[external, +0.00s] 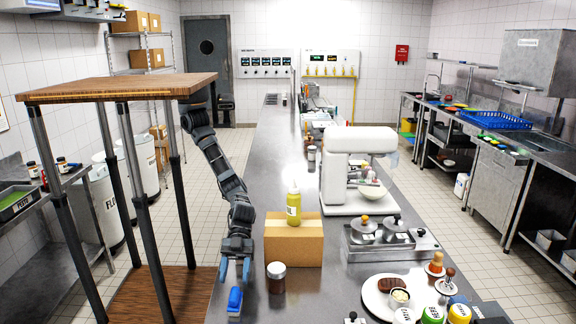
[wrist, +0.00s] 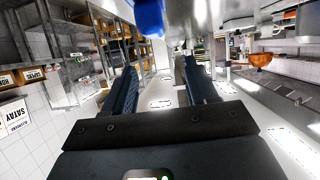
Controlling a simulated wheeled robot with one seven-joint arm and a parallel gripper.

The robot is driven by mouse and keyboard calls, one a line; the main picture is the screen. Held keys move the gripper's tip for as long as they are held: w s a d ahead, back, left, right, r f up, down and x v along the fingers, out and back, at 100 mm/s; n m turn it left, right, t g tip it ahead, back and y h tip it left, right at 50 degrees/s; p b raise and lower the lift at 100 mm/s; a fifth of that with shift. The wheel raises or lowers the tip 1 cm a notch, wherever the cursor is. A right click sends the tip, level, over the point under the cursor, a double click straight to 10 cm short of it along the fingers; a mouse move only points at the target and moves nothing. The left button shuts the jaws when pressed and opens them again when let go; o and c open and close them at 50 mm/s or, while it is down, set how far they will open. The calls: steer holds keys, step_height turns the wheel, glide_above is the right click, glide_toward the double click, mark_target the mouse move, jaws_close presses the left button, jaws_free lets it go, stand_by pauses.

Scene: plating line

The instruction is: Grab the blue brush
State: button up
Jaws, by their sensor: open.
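The blue brush (external: 235,300) is on the steel counter near its front left edge, in the lower middle of the external view. Only part of its blue body shows at the top edge of the wrist view (wrist: 149,16). My gripper (external: 235,270) points down just above the brush, its fingers spread to either side. In the wrist view my gripper (wrist: 158,75) is open with nothing between the fingers; the brush lies beyond the tips. I cannot tell whether the fingertips touch it.
A plate (external: 372,300) with food is further right. A wooden-topped stand (external: 120,87) rises at left.

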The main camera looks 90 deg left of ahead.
mark_target(234, 291)
step_height(234, 291, down, 4)
steer(key=shift+r+b, duration=0.1)
steer(key=shift+b, duration=0.85)
steer(key=shift+s+d+f+b, duration=0.1)
steer(key=shift+d+f+b, duration=0.55)
steer(key=shift+b, duration=0.3)
steer(key=shift+d+b, duration=0.55)
steer(key=shift+d, duration=0.15)
steer(key=c, duration=1)
jaws_close()
steer(key=shift+r, duration=0.15)
